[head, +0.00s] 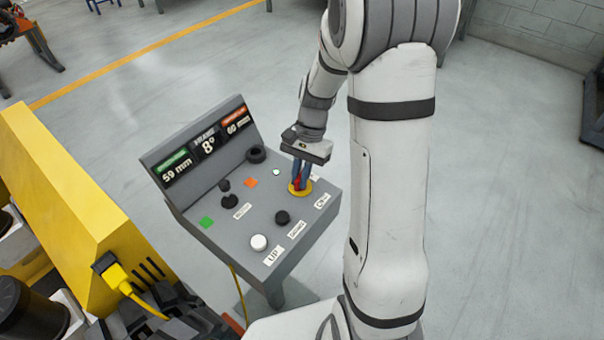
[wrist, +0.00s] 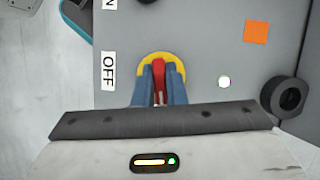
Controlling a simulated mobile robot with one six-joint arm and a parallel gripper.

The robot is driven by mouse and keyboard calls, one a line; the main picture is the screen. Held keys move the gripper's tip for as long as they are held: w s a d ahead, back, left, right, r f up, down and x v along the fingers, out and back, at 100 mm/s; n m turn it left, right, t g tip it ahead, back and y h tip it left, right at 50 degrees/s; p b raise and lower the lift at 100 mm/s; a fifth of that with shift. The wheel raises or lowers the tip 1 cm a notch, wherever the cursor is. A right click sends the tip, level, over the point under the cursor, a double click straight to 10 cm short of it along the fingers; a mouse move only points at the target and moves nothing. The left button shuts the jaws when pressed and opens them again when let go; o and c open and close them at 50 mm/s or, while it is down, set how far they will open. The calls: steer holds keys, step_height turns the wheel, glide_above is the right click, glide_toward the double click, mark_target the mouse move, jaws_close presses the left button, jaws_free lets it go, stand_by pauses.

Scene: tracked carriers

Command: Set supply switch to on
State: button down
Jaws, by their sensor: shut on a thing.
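The supply switch is a red handle (head: 296,183) on a round yellow plate (head: 306,188) at the right of the grey console. My gripper (head: 299,178) reaches down from above and is shut on the red handle. In the wrist view the red handle (wrist: 159,76) stands between the two blue fingers, in front of the yellow plate (wrist: 160,58). An OFF label (wrist: 108,71) lies just left of the plate there. A small label (head: 316,177) on the plate's other side is partly hidden and unreadable, so I cannot tell the switch's setting.
The console (head: 200,225) also carries a white button (head: 259,243), a black knob (head: 282,217), a small joystick (head: 228,196), a black ring (head: 256,154) and raised displays (head: 207,143). A yellow machine (head: 70,190) stands close on the left. The floor beyond is open.

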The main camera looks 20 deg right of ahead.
steer(key=shift+w+r+m+t, duration=0.1)
steer(key=shift+m+t, duration=0.2)
steer(key=shift+m, duration=0.6)
steer(key=c, duration=1.5)
jaws_free()
steer(key=v, duration=0.7)
steer(key=shift+d+r, duration=0.25)
steer(key=s+r+n+t+h, duration=0.1)
steer(key=s+r+n+t, duration=0.1)
steer(key=s, duration=0.3)
steer(key=s+a+r+n+t+h, duration=0.1)
steer(key=s+r+n, duration=0.1)
steer(key=s+n, duration=0.3)
steer(key=s+a+r+n+t+h, duration=0.1)
steer(key=s+r+n+t, duration=0.1)
steer(key=s, duration=0.4)
steer(key=shift+r+n+t, duration=0.3)
steer(key=shift+r+n, duration=0.15)
steer(key=shift+n, duration=0.35)
